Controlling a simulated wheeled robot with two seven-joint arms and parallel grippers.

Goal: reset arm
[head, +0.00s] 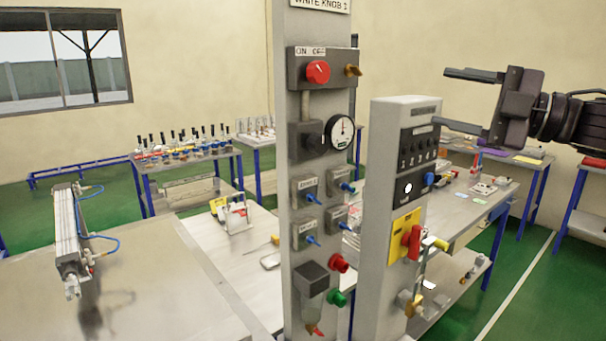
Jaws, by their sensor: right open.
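My right gripper (462,103) reaches in from the right edge of the head view. Its two dark fingers are spread apart and point left, with nothing between them. It is raised in front of the upper part of the shorter grey post (393,120). My left gripper does not show. The taller grey post (289,185) carries a red knob (318,71), a round gauge (340,132) and several blue fittings. The shorter post carries a yellow plate with a red handle (413,242).
A pneumatic cylinder (66,225) with blue tubing stands at the left over a grey table (150,275). Benches with small parts stand behind, one bench (470,220) at the right. Green floor (530,265) shows clear at the lower right.

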